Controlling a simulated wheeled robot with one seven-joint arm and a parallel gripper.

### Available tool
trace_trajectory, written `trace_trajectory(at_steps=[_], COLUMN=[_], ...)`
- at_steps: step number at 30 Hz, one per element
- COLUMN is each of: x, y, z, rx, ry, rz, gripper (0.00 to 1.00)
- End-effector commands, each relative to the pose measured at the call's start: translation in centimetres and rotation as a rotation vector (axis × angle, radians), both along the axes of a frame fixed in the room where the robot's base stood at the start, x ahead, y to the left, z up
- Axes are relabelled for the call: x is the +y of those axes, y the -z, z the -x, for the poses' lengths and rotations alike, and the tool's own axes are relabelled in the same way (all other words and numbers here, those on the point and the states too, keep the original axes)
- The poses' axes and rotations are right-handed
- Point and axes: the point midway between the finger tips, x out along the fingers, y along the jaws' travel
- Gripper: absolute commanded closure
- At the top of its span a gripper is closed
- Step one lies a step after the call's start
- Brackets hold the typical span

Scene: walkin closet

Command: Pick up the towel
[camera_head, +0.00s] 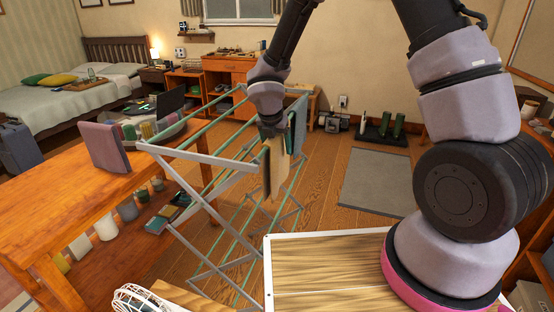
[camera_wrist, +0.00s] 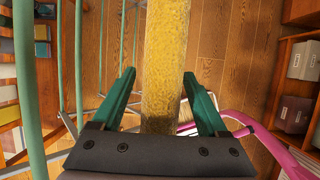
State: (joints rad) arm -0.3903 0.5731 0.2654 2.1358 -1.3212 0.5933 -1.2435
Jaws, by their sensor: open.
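My gripper (camera_head: 272,132) is at the top of the tan towel, pointing down. In the wrist view a textured yellow towel (camera_wrist: 165,40) runs as a narrow strip between the two green fingers of my open gripper (camera_wrist: 159,78). My gripper hides the upper edge of the tan towel in the head view.
A wooden-topped surface (camera_head: 325,260) is in front. Shelves (camera_wrist: 292,50) show at right in the wrist view.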

Motion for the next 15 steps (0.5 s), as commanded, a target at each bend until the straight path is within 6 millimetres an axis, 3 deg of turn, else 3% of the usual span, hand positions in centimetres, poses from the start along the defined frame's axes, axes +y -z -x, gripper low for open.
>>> trace_trajectory(at_steps=[15], x=[-0.02], y=[0.46], z=[0.01], rx=[0.000], ry=[0.001], rz=[0.001], gripper=[0.24])
